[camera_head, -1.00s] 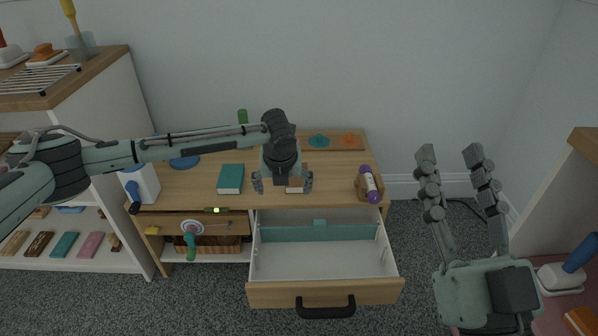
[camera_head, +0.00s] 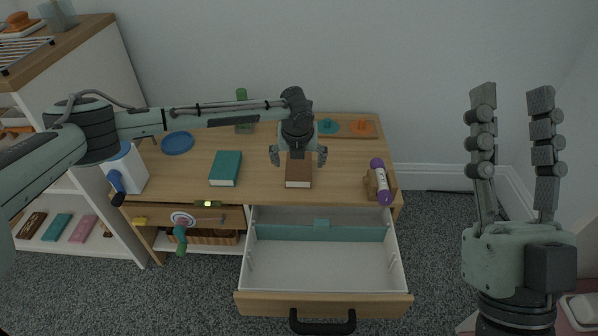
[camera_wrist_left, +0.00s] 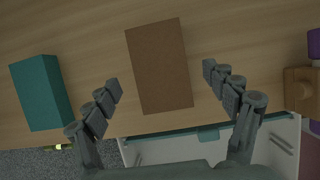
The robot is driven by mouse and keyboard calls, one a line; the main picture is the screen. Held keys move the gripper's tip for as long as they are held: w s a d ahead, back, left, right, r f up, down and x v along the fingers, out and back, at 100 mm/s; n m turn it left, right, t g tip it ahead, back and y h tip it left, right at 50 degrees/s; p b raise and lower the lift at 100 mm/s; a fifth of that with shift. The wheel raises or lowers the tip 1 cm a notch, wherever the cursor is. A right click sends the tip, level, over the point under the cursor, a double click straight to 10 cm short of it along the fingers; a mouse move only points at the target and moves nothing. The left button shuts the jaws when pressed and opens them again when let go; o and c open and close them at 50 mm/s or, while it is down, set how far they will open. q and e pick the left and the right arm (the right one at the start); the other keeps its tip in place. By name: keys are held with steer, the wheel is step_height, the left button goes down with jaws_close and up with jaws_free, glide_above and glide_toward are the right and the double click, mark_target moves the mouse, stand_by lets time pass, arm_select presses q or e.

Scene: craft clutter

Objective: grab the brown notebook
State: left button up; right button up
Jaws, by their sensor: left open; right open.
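The brown notebook (camera_head: 298,173) lies flat on the wooden desk, just behind the open drawer. Its far part is hidden by my left gripper in the head view. My left gripper (camera_head: 298,160) is open and empty above it. In the left wrist view the brown notebook (camera_wrist_left: 160,66) lies between and beyond the two spread fingers of the left gripper (camera_wrist_left: 161,88), slightly tilted in the picture and not touched. My right gripper (camera_head: 511,95) is open and empty, raised at the right, away from the desk.
A teal book (camera_head: 225,168) lies left of the notebook. A purple roll on a wooden holder (camera_head: 380,184) stands to the right. The open drawer (camera_head: 322,262) juts out in front and looks empty.

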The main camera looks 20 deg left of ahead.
arm_select(q)
steer(key=shift+x, duration=1.2)
steer(key=c, duration=1.3)
arm_select(e)
steer(key=shift+s+d+r+t, duration=0.35)
steer(key=shift+s+r+t, duration=0.1)
steer(key=shift+s+t, duration=0.15)
arm_select(q)
steer(key=shift+r, duration=0.1)
